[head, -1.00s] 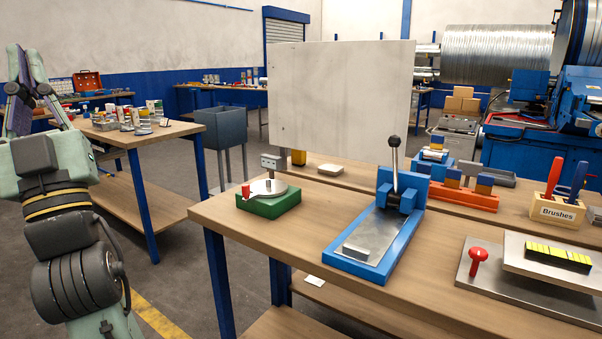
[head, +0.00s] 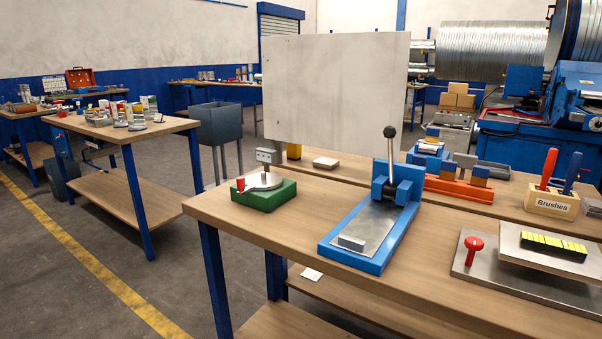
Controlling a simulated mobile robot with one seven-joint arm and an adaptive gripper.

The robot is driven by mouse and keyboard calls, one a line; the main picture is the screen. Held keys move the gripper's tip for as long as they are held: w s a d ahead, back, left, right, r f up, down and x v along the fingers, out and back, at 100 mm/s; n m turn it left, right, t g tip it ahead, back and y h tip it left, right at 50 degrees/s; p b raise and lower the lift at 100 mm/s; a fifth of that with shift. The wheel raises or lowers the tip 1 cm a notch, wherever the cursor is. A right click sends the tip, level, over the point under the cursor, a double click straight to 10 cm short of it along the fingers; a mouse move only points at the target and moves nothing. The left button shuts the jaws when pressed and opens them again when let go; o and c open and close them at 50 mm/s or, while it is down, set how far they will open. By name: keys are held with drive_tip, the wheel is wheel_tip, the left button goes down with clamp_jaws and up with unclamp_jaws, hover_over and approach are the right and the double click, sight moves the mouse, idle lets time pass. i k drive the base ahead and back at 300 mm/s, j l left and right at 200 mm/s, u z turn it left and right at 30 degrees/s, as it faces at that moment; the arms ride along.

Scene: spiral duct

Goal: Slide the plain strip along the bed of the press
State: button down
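The blue press (head: 353,263) stands on the near workbench, with an upright lever ending in a black ball at its back. A flat grey metal surface (head: 377,222) lies along its bed. A small light-grey bar (head: 352,243) lies across the near end of the bed, away from the press head (head: 398,187). I cannot tell whether the plain strip is this bar or the flat grey piece. My gripper and arm are out of view.
A steel plate with a red knob (head: 473,244) lies to the right. A large pale panel (head: 335,90) stands behind. The bench top (head: 300,222) between fixture and press is bare.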

sight(365, 233)
drive_tip(key=i+j+z, duration=0.1)
drive_tip(key=i+z, duration=0.15)
drive_tip(key=i, duration=0.25)
drive_tip(key=i+j+z, duration=0.3)
drive_tip(key=i, duration=0.2)
drive_tip(key=l, duration=0.1)
